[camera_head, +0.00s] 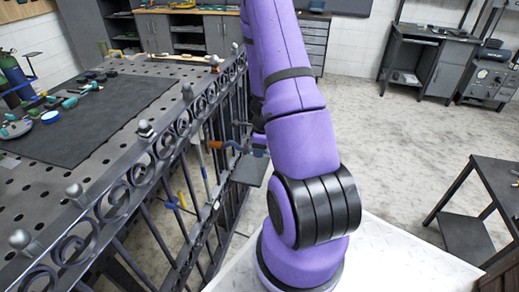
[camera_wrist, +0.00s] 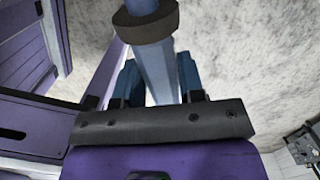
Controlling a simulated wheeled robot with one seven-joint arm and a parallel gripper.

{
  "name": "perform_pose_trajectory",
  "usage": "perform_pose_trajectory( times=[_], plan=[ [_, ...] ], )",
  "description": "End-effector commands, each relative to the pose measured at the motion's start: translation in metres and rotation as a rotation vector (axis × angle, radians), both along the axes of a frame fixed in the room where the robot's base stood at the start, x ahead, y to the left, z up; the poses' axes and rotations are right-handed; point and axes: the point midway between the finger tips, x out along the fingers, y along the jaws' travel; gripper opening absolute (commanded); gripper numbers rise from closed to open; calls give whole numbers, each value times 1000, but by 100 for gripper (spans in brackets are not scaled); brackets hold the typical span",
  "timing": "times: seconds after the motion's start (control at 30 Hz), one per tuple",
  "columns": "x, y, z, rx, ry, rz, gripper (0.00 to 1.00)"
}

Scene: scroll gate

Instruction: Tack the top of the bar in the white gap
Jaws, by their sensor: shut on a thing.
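The dark scroll gate (camera_head: 143,173) stands upright along the near edge of the perforated table, with a row of rings under its top and vertical bars below. A pale strip (camera_head: 199,160) shows among the bars; I cannot tell whether it is the white gap. My gripper (camera_wrist: 158,78) has its blue fingers shut on a pale blue-grey shafted tool (camera_wrist: 155,62) with a dark collar. In the head view my arm largely hides the gripper. A thin part with an orange-brown end (camera_head: 216,144) reaches left from there toward the gate bars. Whether it touches a bar is unclear.
The perforated table (camera_head: 38,182) carries a dark mat (camera_head: 85,120) with small tools. Small blue and yellow fittings (camera_head: 174,203) sit among the gate bars. A dark side table (camera_head: 495,195) stands at the right. Floor is clear toward the back right.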

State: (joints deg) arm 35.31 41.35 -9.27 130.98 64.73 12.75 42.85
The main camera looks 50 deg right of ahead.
Motion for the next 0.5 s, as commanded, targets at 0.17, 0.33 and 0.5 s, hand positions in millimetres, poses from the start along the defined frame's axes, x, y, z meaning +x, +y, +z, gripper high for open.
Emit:
perform_pose_trajectory(
  times=[0.17,0.33,0.5],
  plan=[
    [3,2,0,0,0,0,4],
    [7,4,1,0,0,1,4],
    [10,6,1,-1,-1,1,4]
  ],
)
